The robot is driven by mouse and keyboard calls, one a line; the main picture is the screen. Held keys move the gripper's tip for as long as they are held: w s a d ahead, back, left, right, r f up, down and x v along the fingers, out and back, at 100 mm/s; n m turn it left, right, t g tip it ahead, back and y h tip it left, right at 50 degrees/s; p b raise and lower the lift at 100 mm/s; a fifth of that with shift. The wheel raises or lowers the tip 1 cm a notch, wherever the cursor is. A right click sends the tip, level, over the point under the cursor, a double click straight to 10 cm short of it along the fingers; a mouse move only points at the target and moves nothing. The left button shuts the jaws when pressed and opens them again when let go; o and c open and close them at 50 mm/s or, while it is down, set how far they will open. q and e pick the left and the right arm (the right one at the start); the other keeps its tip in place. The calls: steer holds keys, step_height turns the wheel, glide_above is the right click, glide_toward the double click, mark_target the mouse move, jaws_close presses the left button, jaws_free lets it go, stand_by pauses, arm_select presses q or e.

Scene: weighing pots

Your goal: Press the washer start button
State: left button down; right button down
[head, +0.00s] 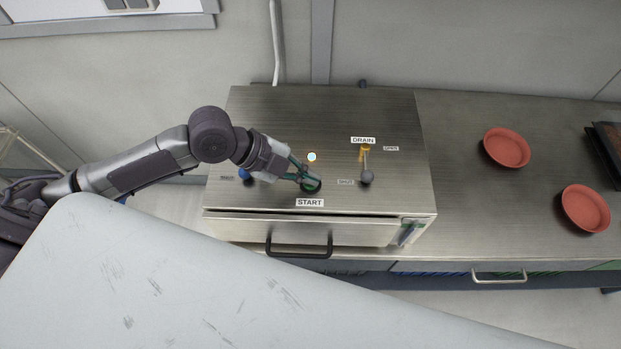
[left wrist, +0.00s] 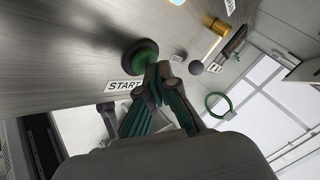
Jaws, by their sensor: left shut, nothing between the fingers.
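The washer (head: 270,120) is a steel box with a flat top and a black front handle (head: 299,252). The start button (head: 313,187) is round and green with a dark rim, just behind the START label (head: 309,202). It also shows in the left wrist view (left wrist: 140,56). My left gripper (head: 307,181) is shut and empty, its fingertips over the button in the head view. In the left wrist view the fingertips (left wrist: 159,72) are right beside the button's edge; I cannot tell whether they touch it. My right gripper is out of view.
A small lit lamp (head: 311,156) sits behind the button. Right of it is a yellow drain valve (head: 364,152) with a grey-knobbed lever (head: 367,177). A blue knob (head: 245,175) is left of my gripper. Two red bowls (head: 507,147) (head: 585,208) stand on the steel counter (head: 460,200).

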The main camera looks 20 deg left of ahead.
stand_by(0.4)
arm_select(q)
steer(key=shift+r+p, duration=0.8)
step_height(320, 180, up, 5)
steer(key=p, duration=0.4)
stand_by(0.3)
stand_by(0.5)
